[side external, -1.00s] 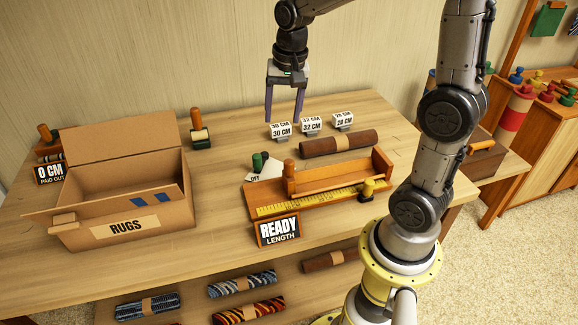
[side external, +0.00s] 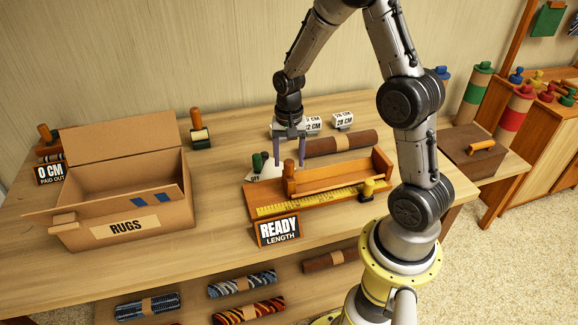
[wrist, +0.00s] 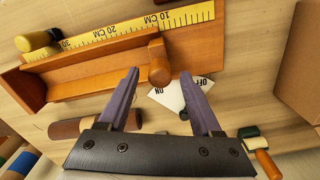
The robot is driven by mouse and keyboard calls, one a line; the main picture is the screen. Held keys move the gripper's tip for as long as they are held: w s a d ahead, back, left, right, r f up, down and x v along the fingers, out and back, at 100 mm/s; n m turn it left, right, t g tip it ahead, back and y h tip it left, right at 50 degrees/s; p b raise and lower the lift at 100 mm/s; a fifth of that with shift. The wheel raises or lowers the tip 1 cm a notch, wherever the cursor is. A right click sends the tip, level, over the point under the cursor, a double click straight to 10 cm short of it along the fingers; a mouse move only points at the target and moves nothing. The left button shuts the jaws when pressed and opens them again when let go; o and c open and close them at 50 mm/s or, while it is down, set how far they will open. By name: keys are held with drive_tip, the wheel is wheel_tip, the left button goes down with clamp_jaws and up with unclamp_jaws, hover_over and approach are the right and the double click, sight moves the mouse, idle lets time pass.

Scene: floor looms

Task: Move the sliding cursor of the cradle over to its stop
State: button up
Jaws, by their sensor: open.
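The orange-brown wooden cradle (side external: 338,199) lies on the table with a yellow ruler (side external: 318,201) along its front. An upright wooden slider with a rounded knob (side external: 289,178) stands at its left end, seemingly the cursor. A yellow-and-black knob (side external: 368,188) stands at the right end; I cannot tell if it is the stop. My gripper (side external: 289,163) is open and empty, pointing down just above the wooden knob. In the wrist view, the knob (wrist: 158,68) appears between and just beyond my open fingertips (wrist: 160,82), with no clear contact.
An ON/OFF dial card (wrist: 183,95) with green and dark pegs sits just behind the cradle's left end. A RUGS box (side external: 125,227) stands left. A READY LENGTH sign (side external: 279,230) stands in front.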

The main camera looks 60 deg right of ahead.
sight(289, 162)
drive_tip(key=shift+f, duration=1.6)
clamp_jaws()
